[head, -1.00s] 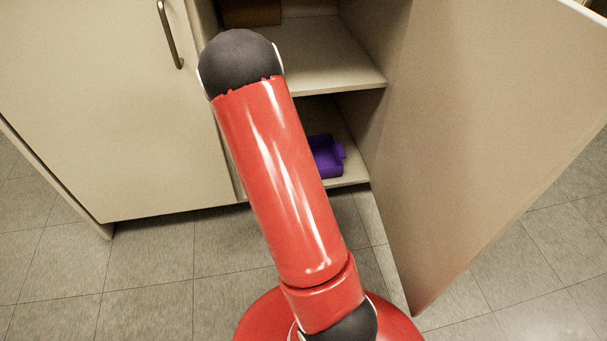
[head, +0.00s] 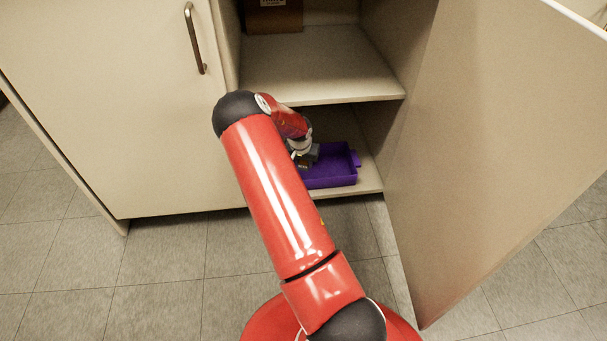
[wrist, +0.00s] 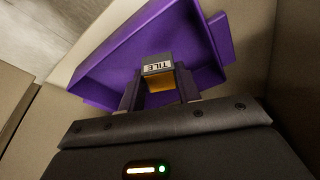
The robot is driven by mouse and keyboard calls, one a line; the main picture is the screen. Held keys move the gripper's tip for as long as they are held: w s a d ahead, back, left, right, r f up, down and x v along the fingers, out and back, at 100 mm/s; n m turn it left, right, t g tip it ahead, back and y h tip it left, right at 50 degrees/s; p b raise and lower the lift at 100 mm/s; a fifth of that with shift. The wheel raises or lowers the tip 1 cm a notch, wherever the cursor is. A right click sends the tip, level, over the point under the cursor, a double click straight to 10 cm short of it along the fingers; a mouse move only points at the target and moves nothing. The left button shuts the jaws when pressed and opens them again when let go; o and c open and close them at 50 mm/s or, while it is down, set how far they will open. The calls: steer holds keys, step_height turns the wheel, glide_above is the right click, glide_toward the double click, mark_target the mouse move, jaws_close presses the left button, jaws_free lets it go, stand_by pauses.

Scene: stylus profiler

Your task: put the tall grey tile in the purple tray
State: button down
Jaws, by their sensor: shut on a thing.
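The purple tray (head: 336,180) sits on the lower shelf of the open cabinet. It also fills much of the wrist view (wrist: 110,75). In the wrist view my gripper (wrist: 159,88) is shut on a small block labelled "TILE", the grey tile (wrist: 157,66), which has a grey top and a yellowish lower face. The tile is held over the tray's inside; I cannot tell whether it touches the tray floor. In the head view my gripper is at the tray's left part, mostly hidden behind my arm.
The upper shelf (head: 320,68) lies close above my wrist and holds a brown box (head: 273,16). The open cabinet door (head: 500,150) stands to the right. A closed door (head: 110,110) is on the left. The tray's right part looks empty.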

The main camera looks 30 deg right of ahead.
steer(key=shift+f, duration=0.8)
steer(key=shift+f+b, duration=0.6)
steer(key=shift+f, duration=2.1)
steer(key=shift+f, duration=0.15)
steer(key=c, duration=1)
jaws_free()
